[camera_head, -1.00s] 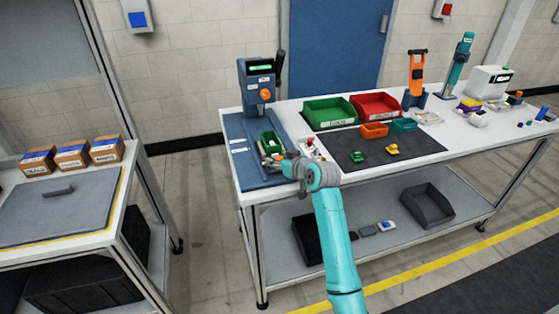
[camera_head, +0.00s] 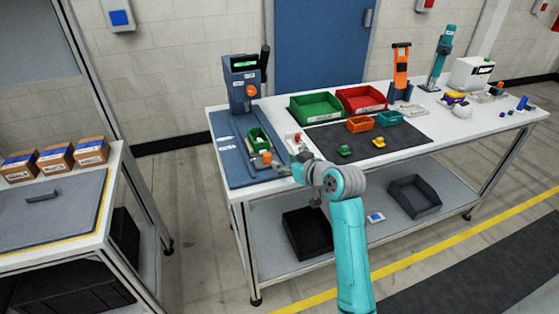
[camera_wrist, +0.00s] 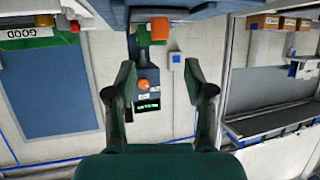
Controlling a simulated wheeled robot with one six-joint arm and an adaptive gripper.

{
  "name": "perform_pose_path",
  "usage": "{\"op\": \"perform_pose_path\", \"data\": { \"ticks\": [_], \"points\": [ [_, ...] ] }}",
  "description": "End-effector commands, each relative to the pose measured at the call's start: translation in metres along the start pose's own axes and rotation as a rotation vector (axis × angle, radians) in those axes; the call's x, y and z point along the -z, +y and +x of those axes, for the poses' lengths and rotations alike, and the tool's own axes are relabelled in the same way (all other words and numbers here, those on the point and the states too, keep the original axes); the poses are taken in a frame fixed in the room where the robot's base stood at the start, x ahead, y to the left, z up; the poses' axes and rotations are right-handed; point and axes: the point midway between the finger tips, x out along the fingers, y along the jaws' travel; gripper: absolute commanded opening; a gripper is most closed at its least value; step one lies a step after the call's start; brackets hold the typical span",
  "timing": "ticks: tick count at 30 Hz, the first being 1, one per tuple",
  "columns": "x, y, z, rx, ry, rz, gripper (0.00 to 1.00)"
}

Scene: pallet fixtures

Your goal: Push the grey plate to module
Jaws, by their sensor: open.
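A grey plate (camera_head: 70,214) with a dark bar-shaped handle (camera_head: 42,196) lies flat on the left table; it also shows at the right of the wrist view (camera_wrist: 262,85). A blue unit (camera_head: 241,75) with a lit green display stands at the left end of the long table, on a blue base (camera_head: 231,165). I cannot tell which thing is the module. My gripper (camera_head: 284,169) is over the front left of the long table, beside the blue base and away from the grey plate. In the wrist view its fingers (camera_wrist: 160,82) are apart with nothing between them.
Green (camera_head: 316,108) and red (camera_head: 362,99) bins stand behind a dark mat (camera_head: 400,141). Three cardboard boxes (camera_head: 55,158) line the left table's back. Floor shows between the tables.

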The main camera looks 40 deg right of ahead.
Motion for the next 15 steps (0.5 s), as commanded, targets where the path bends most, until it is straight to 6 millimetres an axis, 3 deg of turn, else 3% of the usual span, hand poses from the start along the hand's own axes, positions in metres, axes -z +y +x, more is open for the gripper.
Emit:
{"op": "perform_pose_path", "data": {
  "ticks": [11,15],
  "points": [
    [-0.0002,-0.0004,-0.0063,0.001,0.000,0.000,0.53],
    [-0.0069,-0.0038,-0.0060,0.000,-0.002,0.005,0.18]
  ]
}}
